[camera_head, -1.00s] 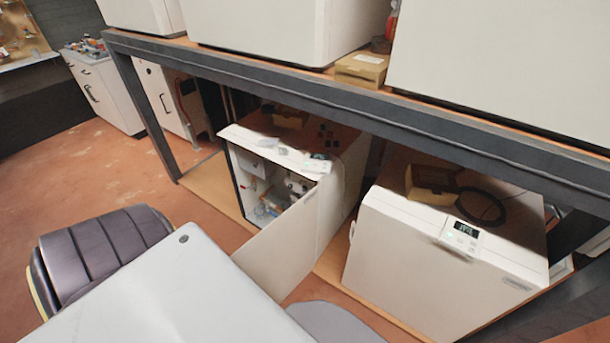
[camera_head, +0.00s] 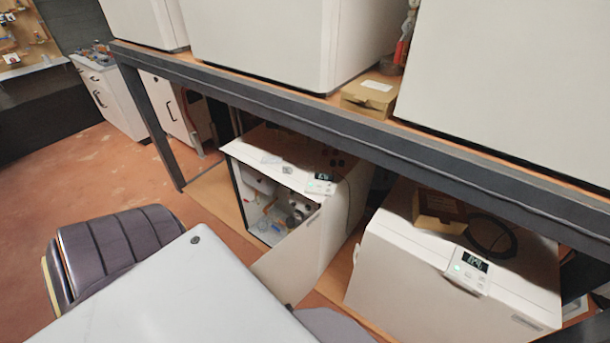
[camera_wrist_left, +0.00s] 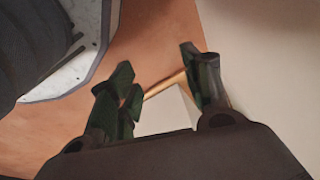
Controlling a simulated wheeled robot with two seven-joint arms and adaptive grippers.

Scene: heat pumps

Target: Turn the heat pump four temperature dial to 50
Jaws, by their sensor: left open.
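Two white heat pumps show on the lower shelf in the head view. The left one (camera_head: 338,220) has its front door (camera_head: 290,250) swung open, with pipes and fittings inside and a small display panel (camera_head: 322,183) on its top edge. The right one (camera_head: 420,285) is closed, with a lit display panel (camera_head: 468,268) whose digits are too small to read surely. I cannot tell which pump is number four, and no dial is clear. My left gripper (camera_wrist_left: 160,82) is open and empty in the left wrist view, above the floor and beside a pale panel. My right gripper is not in view.
A dark metal rack beam (camera_head: 350,125) runs above the lower pumps. Larger white units (camera_head: 262,40) and a cardboard box (camera_head: 370,95) stand on the upper shelf. Another box (camera_head: 440,208) lies on the right pump. Open floor (camera_head: 90,185) lies at the left.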

